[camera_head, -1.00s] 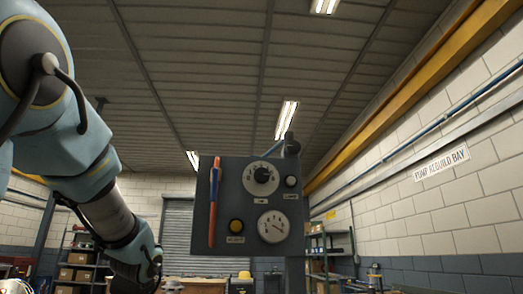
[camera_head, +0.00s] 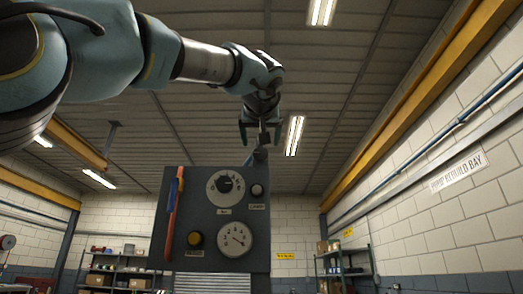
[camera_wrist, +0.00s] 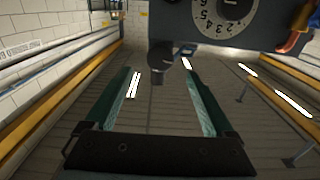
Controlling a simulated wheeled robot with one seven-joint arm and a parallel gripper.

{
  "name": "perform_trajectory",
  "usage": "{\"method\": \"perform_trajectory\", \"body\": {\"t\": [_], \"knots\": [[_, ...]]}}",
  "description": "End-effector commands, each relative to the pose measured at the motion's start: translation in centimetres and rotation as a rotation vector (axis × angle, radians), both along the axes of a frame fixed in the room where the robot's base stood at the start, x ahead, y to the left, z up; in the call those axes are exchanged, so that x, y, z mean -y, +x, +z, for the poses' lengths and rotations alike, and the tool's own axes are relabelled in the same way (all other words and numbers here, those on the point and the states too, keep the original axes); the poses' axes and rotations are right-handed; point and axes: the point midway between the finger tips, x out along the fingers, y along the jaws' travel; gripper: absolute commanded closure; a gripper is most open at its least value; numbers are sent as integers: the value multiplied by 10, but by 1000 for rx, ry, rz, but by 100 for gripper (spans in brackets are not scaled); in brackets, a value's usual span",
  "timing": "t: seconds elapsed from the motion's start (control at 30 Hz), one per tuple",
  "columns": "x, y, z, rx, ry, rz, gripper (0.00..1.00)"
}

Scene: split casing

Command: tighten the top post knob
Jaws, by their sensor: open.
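The top post knob (camera_head: 264,138) is a small dark knob on the post at the upper right of the grey panel (camera_head: 178,240). In the wrist view, which looks upside down, the knob (camera_wrist: 157,76) shows just beyond the panel's edge. My gripper (camera_head: 262,138) is open above the panel, its teal fingers pointing down on either side of the knob in the head view. In the wrist view my gripper (camera_wrist: 160,70) has a finger to each side of the knob. I cannot tell whether either finger touches it.
Shelves (camera_head: 342,262) stand far behind.

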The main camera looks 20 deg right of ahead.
Motion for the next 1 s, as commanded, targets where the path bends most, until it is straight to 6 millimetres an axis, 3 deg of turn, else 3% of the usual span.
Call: {"method": "perform_trajectory", "body": {"t": [0.2, 0.4, 0.8, 1.0], "knots": [[18, 38, 3, -2, 3, 1, 12], [28, 60, 1, -2, 2, 1, 12], [31, 66, -1, -1, 2, -1, 12], [31, 66, -1, -1, 2, -1, 34]]}}
